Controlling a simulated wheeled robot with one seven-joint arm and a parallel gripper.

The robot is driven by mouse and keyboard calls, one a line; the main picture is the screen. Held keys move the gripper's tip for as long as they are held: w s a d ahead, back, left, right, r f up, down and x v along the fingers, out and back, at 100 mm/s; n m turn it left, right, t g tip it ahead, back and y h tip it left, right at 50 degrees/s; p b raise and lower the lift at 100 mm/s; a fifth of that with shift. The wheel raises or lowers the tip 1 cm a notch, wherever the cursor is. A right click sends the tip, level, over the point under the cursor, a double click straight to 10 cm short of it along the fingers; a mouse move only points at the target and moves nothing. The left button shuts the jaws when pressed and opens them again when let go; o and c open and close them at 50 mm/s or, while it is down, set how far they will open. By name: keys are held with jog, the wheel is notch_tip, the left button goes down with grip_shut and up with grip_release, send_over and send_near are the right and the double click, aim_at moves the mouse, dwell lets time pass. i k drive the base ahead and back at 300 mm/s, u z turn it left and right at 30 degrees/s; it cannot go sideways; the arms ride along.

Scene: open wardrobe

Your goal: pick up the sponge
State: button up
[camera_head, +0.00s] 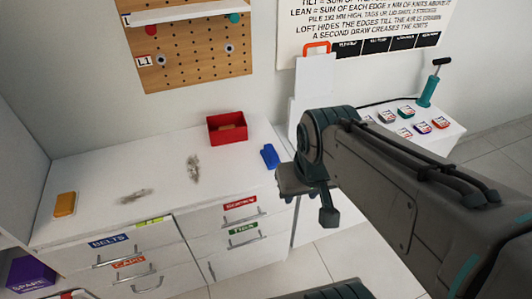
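A yellow-orange block (65,204), which looks like the sponge, lies flat at the left end of the white counter (100,178). My gripper (312,203) hangs at the end of my arm, off the counter's right front edge, on the far side from the block and well apart from it. The wrist partly hides the gripper, so I cannot tell whether its fingers are open or shut. I see nothing held in it.
A red bin (227,128) with something brown inside and a blue object (270,156) stand on the counter's right half. Two grey-brown smudges or scraps (193,168) lie mid-counter. Labelled drawers (112,259) with handles are below. A pegboard (190,50) hangs behind.

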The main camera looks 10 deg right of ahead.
aim_at(269, 155)
jog(key=u, duration=0.7)
jog(key=k, duration=0.1)
jog(key=z, duration=1.25)
jog(key=i, duration=0.9)
jog(key=u, duration=0.3)
